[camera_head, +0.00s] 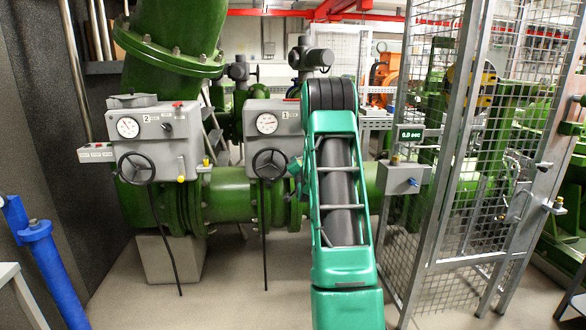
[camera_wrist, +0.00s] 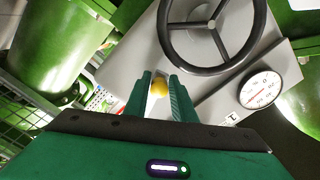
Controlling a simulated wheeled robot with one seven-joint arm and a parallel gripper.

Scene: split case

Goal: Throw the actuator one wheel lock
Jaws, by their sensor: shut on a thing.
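Actuator one (camera_head: 283,112) is a grey box with a round gauge, marked 1, on the green pipework behind my arm. Its black handwheel (camera_head: 269,165) hangs on the front, and it also shows at the top of the wrist view (camera_wrist: 212,35). In the wrist view my gripper (camera_wrist: 160,80) has its green fingers on both sides of a yellow knob (camera_wrist: 158,89), the wheel lock's knob, below and left of the handwheel. The fingers are shut on the knob. The rest of the lock is hidden. In the head view my arm hides most of this area.
Actuator two (camera_head: 150,128), with its own handwheel (camera_head: 136,168) and yellow knob (camera_head: 181,178), stands to the left. A mesh cage (camera_head: 490,150) with a grey post box (camera_head: 400,179) and a 0.0 sec display (camera_head: 411,134) stands to the right. The floor in front is clear.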

